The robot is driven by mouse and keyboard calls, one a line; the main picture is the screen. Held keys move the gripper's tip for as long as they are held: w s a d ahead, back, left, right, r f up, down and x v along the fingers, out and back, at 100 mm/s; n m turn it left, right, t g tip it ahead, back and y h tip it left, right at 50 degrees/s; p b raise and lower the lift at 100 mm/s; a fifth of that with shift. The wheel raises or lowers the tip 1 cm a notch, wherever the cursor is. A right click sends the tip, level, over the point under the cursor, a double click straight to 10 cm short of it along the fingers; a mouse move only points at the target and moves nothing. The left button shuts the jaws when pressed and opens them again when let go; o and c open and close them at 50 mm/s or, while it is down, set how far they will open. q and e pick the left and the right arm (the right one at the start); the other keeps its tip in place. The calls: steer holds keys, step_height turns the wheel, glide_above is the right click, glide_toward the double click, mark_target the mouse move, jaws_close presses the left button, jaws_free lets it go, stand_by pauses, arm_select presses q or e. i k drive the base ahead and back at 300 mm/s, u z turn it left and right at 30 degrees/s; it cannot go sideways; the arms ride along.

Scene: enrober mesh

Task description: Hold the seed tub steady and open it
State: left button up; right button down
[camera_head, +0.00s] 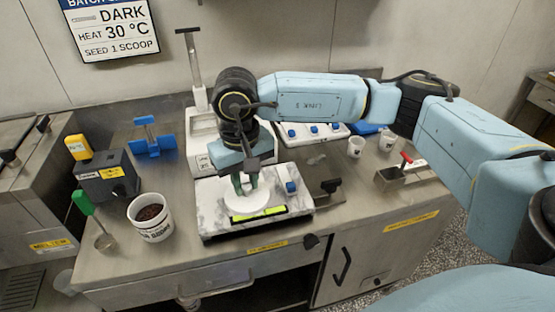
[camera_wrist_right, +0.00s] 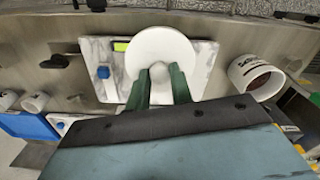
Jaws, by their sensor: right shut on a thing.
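The white seed tub (camera_head: 153,232) stands upright on the steel counter, left of the marble slab. Its top is uncovered and dark brown contents (camera_head: 150,213) show inside. It also shows at the right of the right wrist view (camera_wrist_right: 247,76). My right gripper (camera_head: 246,187) points down over the slab, apart from the tub. Its green fingers are shut on the knob of a round white lid (camera_head: 262,204), which also shows in the right wrist view (camera_wrist_right: 162,38). The lid lies flat on or just above the slab; I cannot tell which. My left gripper is out of view.
The marble slab (camera_head: 217,219) has a blue knob and a yellow-green display strip. A green-handled scoop (camera_head: 85,206) and a dark box (camera_head: 107,180) are left of the tub. A blue stand (camera_head: 147,140) is behind.

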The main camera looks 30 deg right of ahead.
mark_target(150, 213)
steer(key=u, duration=1.75)
steer(key=k, duration=1.3)
steer(key=z, duration=1.9)
steer(key=i, duration=0.5)
steer(key=u, duration=0.05)
